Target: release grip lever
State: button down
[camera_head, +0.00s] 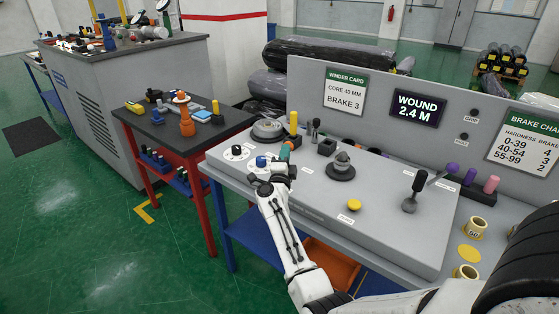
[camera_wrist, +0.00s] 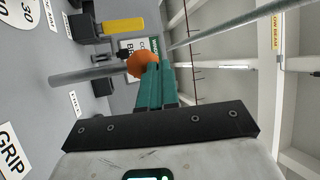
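The grip lever shows in the wrist view as a grey rod (camera_wrist: 90,74) ending in an orange ball knob (camera_wrist: 139,64), near a white plate marked GRIP (camera_wrist: 10,150). My gripper (camera_wrist: 152,68) has two teal fingers, close together with only a thin line between them. The knob is at the fingertips, mostly to their left and partly covered; I cannot tell whether they touch it. In the head view my gripper (camera_head: 285,152) is over the left part of the grey console (camera_head: 300,195), and the lever is largely hidden there.
On the console are a yellow post (camera_head: 293,122), a dark knob (camera_head: 341,166), a black-handled lever (camera_head: 414,190) and a yellow button (camera_head: 354,204). A display (camera_head: 417,108) reads WOUND 2.4 M. A red-legged table (camera_head: 185,135) stands to the left.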

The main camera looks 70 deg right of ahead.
aim_at(292, 147)
jog(key=d, duration=0.2)
jog(key=s+d+b, duration=0.1)
jog(key=d, duration=0.1)
jog(key=shift+r, duration=0.2)
jog(key=shift+s+d+f+b, duration=0.1)
jog(key=shift+s+d+b, duration=0.05)
jog(key=shift+d+b, duration=0.45)
jog(key=shift+s+d+b, duration=0.15)
jog(key=shift+d+b, duration=0.25)
jog(key=shift+d, duration=0.35)
